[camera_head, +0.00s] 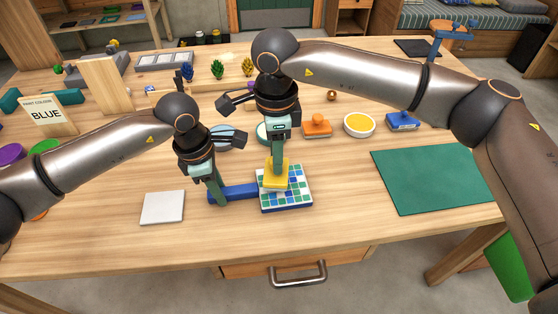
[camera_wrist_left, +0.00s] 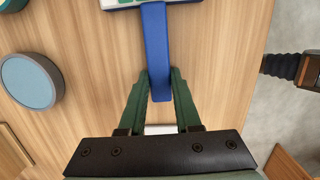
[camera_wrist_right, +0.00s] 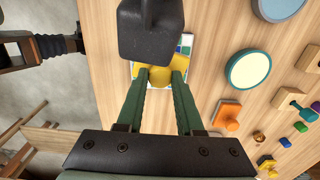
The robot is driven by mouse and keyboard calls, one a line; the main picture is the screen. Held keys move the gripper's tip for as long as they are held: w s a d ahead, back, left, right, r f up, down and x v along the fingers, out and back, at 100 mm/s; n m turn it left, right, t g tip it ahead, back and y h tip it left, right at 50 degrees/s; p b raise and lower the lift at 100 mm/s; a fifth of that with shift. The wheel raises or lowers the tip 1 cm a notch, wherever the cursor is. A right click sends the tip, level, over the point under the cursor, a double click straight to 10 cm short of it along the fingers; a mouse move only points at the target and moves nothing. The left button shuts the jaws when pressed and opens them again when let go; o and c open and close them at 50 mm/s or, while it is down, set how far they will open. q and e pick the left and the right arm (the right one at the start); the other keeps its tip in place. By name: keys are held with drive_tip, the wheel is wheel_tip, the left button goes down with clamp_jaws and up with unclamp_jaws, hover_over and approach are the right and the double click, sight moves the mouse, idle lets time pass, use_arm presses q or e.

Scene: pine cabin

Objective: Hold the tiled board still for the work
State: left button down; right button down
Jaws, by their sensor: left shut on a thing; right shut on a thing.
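The tiled board (camera_head: 300,204), with blue, green and white squares and a blue rim, lies flat near the table's front edge. Its blue handle (camera_head: 240,191) sticks out to the left. My left gripper (camera_head: 217,197) is shut on the handle's end; in the left wrist view the fingers (camera_wrist_left: 160,88) flank the handle (camera_wrist_left: 155,45). My right gripper (camera_head: 278,166) is shut on a yellow block-like tool (camera_head: 274,181) at the board's upper left part. The right wrist view shows the yellow tool (camera_wrist_right: 159,77) between the fingertips; it hides some tiles.
A white square (camera_head: 163,207) lies to the left of the board and a green mat (camera_head: 432,178) to the right. Behind stand an orange tool (camera_head: 317,125), a yellow-topped dish (camera_head: 359,124) and a blue tool (camera_head: 402,121).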

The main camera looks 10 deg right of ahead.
drive_tip(key=shift+r, duration=2.6)
use_arm(q)
drive_tip(key=c, duration=0.5)
unclamp_jaws()
drive_tip(key=shift+r, duration=0.1)
